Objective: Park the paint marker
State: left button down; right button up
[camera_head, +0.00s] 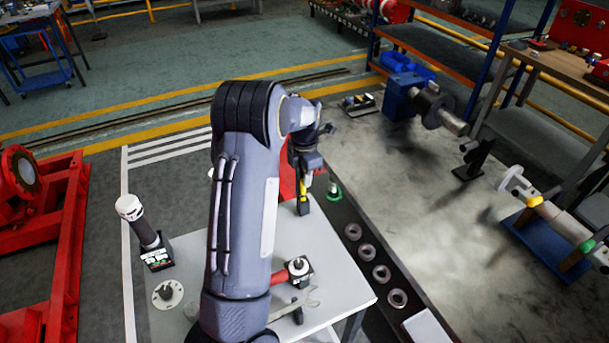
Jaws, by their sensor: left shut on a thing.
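My left arm rises through the middle of the view and bends down to my left gripper (304,178), over the back right part of the white table (330,262). The gripper is shut on a slim yellow and dark thing, apparently the paint marker (303,190). Its lower end is at a small black block (303,207); I cannot tell whether it sits in the block or is just above it. The fingertips are small and partly hidden by the wrist. My right gripper is not in view.
A dark white-topped cylinder (140,219) leans in a labelled block at left. A pale flange (167,293), a red-handled tool (290,273) and a wrench (296,303) lie nearer. A green ring (333,191) and several metal rings (367,252) line the dark strip at right.

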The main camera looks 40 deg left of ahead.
pick_arm(q)
jog(key=shift+f, duration=0.3)
jog(key=c, duration=1.3)
grip_release()
notch_tip(320, 180, up, 8)
jog(key=shift+f+b, duration=0.25)
jog(key=shift+b, duration=0.25)
jog(key=shift+r, duration=0.2)
